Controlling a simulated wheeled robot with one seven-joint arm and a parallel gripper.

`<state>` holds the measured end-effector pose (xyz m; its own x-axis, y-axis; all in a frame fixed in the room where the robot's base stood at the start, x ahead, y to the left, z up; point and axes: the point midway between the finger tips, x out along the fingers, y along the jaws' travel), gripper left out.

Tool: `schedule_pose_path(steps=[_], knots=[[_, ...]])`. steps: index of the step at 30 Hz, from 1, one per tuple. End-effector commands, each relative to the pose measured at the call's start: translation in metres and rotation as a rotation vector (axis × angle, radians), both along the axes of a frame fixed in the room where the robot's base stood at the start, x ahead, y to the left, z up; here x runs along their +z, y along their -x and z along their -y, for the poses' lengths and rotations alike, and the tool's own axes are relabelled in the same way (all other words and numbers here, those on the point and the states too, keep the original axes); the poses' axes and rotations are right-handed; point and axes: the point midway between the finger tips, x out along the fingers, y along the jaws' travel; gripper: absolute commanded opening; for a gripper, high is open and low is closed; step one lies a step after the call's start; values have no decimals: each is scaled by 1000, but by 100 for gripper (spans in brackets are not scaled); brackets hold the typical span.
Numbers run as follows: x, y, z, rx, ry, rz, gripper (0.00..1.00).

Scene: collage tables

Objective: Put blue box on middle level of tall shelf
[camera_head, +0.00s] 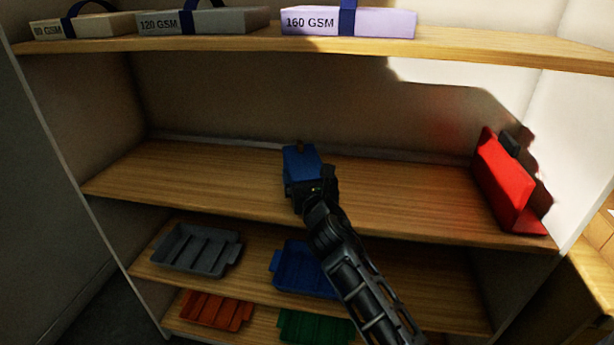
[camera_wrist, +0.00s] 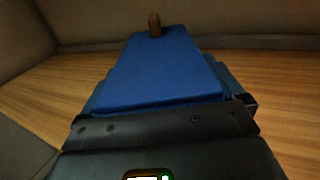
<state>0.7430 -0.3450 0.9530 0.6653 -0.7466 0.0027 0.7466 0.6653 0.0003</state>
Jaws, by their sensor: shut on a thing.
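The blue box (camera_head: 300,163) is at the middle wooden level (camera_head: 200,182) of the tall shelf, near its centre. It has a small brown knob on its far end. My gripper (camera_head: 308,190) is shut on the near end of the box. In the wrist view the blue box (camera_wrist: 160,70) extends away from my gripper (camera_wrist: 160,118) toward the back wall, with wood on both sides. The fingertips are hidden by the gripper body and the box. I cannot tell whether the box touches the shelf board.
A red bookend-like object (camera_head: 503,182) stands at the right end of this level. The board is clear left and right of the box. Labelled paper packs (camera_head: 348,22) lie on the level above. Grey (camera_head: 197,249), blue (camera_head: 300,270), orange and green trays sit below.

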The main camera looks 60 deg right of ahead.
Motion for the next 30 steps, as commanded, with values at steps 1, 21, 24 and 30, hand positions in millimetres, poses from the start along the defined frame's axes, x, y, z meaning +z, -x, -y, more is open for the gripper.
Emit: schedule_pose_path(steps=[1, 21, 24, 30], knots=[[0, 0, 0, 0, 1, 1, 13], [-10, 0, 0, 0, 1, 1, 100], [-10, 0, 0, 0, 1, 1, 100], [-13, 6, -6, 0, 0, -3, 100]])
